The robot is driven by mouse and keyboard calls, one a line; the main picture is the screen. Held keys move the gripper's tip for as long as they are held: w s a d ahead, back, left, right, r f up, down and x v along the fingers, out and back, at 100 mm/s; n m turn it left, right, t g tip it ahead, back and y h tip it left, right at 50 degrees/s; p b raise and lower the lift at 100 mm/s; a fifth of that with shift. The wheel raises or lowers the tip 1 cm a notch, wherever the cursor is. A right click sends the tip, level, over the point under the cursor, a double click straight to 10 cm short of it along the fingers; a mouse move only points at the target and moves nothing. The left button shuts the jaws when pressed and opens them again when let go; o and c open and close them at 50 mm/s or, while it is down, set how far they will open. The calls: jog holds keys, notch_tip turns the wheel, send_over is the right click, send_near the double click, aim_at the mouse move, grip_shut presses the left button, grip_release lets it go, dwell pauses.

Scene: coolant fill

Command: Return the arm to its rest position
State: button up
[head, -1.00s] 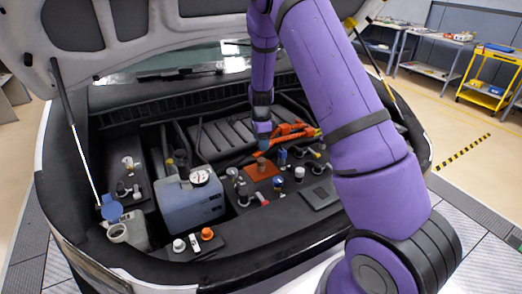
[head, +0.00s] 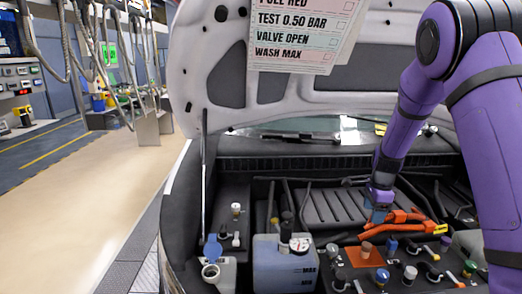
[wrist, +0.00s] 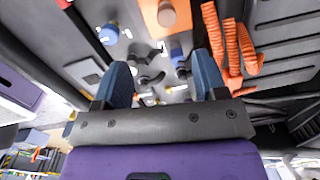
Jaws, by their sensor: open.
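My purple arm reaches over the open engine bay from the right in the head view. My gripper (wrist: 162,82) points at the engine parts in the wrist view, with its two blue fingers apart and nothing between them. In the head view my gripper (head: 377,213) is small, above the engine bay near the orange cables (head: 392,230) and the orange plate (head: 366,256). The fingertips are partly unclear in the head view.
The raised hood (head: 330,85) carries a printed card (head: 303,35), with a prop rod (head: 204,170) at left. A blue-grey coolant tank (head: 284,268) with a gauge and an open filler neck (head: 211,272) with a blue cap (head: 212,247) stand below. Floor (head: 90,190) is clear at left.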

jog(key=s+a+r+n+t, duration=0.1)
jog(key=s+a+r+n, duration=0.3)
jog(key=s+r, duration=0.55)
jog(key=s+a+r+n+t, duration=0.1)
jog(key=s+r+n, duration=0.45)
jog(key=r, duration=0.65)
jog(key=s+a+r+n+t, duration=0.1)
jog(key=s+r+n, duration=0.2)
jog(key=s, duration=0.7)
jog(key=s+a+r+n+t, duration=0.1)
jog(key=s+a+r+n, duration=0.1)
jog(key=s+n, duration=0.5)
jog(key=shift+s+r+t, duration=0.4)
jog(key=shift+s, duration=1.65)
